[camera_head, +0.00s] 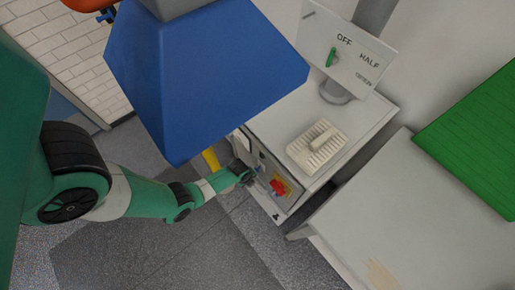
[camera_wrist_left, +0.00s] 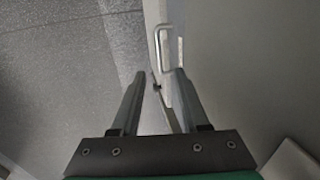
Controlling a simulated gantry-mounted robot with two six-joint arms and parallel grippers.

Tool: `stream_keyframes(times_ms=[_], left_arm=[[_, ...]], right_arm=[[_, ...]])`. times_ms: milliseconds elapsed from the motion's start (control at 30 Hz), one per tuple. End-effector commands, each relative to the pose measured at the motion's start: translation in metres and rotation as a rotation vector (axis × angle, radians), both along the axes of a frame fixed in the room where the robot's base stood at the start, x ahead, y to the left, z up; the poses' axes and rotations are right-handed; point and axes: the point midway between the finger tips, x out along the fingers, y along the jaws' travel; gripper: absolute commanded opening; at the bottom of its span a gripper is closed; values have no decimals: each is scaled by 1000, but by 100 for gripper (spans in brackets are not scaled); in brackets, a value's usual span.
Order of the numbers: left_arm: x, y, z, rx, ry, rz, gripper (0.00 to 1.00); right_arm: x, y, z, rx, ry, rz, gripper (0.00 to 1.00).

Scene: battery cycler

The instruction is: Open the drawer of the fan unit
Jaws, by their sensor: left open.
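The fan unit looks to be the white cabinet (camera_head: 350,120) right of centre in the head view, with a ribbed block on top and a red switch on its front. My left gripper (camera_head: 259,178) is at this front, beside the red switch. In the left wrist view my left gripper (camera_wrist_left: 159,76) is open, with nothing between its fingers. A metal bar handle (camera_wrist_left: 158,45) stands ahead of the fingertips, apart from them, beside a pale panel edge. The drawer's front is mostly hidden by my gripper in the head view; I cannot tell how far it is open. My right gripper is not in view.
A red switch on a yellow plate (camera_head: 284,188) is close beside the gripper. A sign marked OFF and HALF (camera_head: 350,50) with a green lever stands behind. A large blue block (camera_head: 205,75) covers the upper middle. A white table (camera_head: 400,225) is at right. Grey floor is clear in front.

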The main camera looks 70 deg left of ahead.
Motion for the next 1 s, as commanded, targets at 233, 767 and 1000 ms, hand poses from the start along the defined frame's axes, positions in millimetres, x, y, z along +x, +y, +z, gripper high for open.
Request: stream_keyframes(times_ms=[233,767,1000], left_arm=[[5,2,-41,0,1,0,45],[21,9,-114,0,1,0,45],[20,9,-112,0,1,0,41]], right_arm=[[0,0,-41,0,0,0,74],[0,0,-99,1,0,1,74],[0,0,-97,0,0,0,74]])
